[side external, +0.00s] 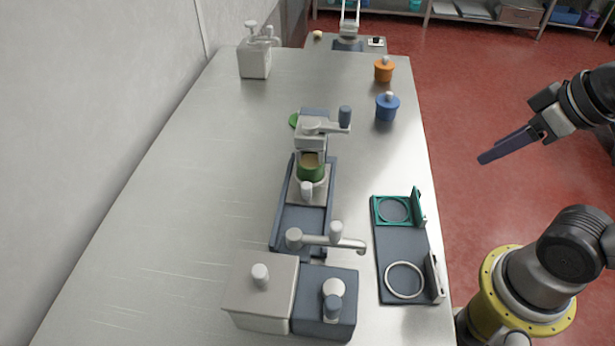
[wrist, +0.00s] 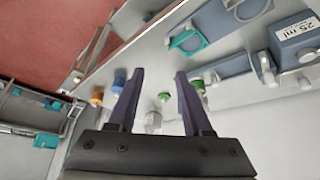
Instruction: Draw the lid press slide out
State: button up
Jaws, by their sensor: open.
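The lid press (side external: 312,140) stands mid-table in the side external view, a grey head with a blue-knobbed lever at the back end of a long dark tray-like rail (side external: 299,222). A pale slide (side external: 318,196) with a light handle at its front sits at the back of the rail, under the press head. A green-rimmed cup (side external: 311,173) stands on it, partly hidden by the head. My gripper (side external: 485,158) is open and empty, in the air right of the table, well apart from the press. In the wrist view its two dark fingers (wrist: 160,75) are spread with nothing between them.
A dark board with a green ring holder (side external: 392,196) and a white ring (side external: 404,280) lies at the right edge. Blue (side external: 387,108) and orange (side external: 383,73) pots stand behind right. The left tabletop is clear.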

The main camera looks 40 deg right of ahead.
jog(key=shift+o, duration=0.2)
notch_tip(320, 180, up, 6)
jog(key=w+a+r+n+g, duration=0.3)
jog(key=w+a+n, duration=0.3)
jog(key=w+n, duration=0.55)
jog(key=n+g, duration=0.3)
jog(key=n, duration=1.3)
send_over(307, 185)
jog(key=shift+m, duration=0.25)
notch_tip(307, 185, down, 16)
jog(key=shift+r, duration=0.1)
jog(key=shift+f, duration=4.4)
jog(key=shift+f, duration=0.1)
jog(key=shift+c, duration=0.3)
